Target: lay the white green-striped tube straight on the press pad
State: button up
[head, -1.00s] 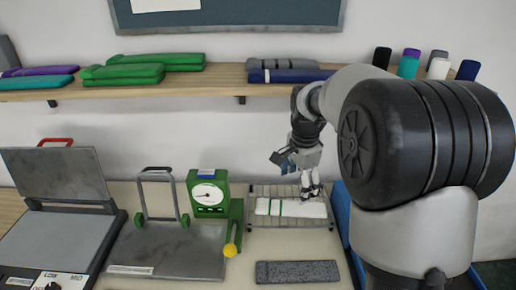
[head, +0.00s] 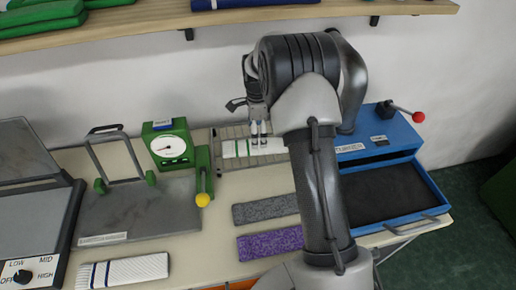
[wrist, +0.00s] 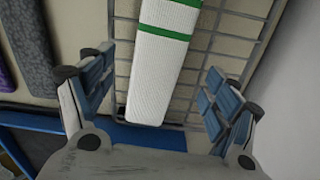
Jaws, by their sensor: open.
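A white tube with green stripes (head: 236,148) lies flat on a wire rack (head: 226,165) at the back of the table. It also shows in the wrist view (wrist: 157,85), running up and down the picture between my fingers. My gripper (head: 260,138) is open over the right part of this tube; in the wrist view its fingers (wrist: 155,75) stand apart on either side with gaps to the tube. A second white striped tube (head: 125,271) lies at the front left. The press with a dial has a pale grey bare pad (head: 28,225) under a raised lid.
A grey plate (head: 135,210) with a folding wire frame, a green dial gauge (head: 170,145) and a yellow-knobbed lever (head: 203,200) stand between press and rack. Grey (head: 265,208) and purple (head: 270,243) strips lie in front of the rack. A blue machine (head: 385,145) is at right.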

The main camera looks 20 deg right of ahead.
notch_tip(320, 180, down, 6)
jog(key=shift+s+r+b, duration=0.1)
jog(key=shift+b, duration=0.65)
jog(key=shift+r, duration=0.1)
jog(key=shift+c, duration=0.2)
jog(key=c, duration=0.9)
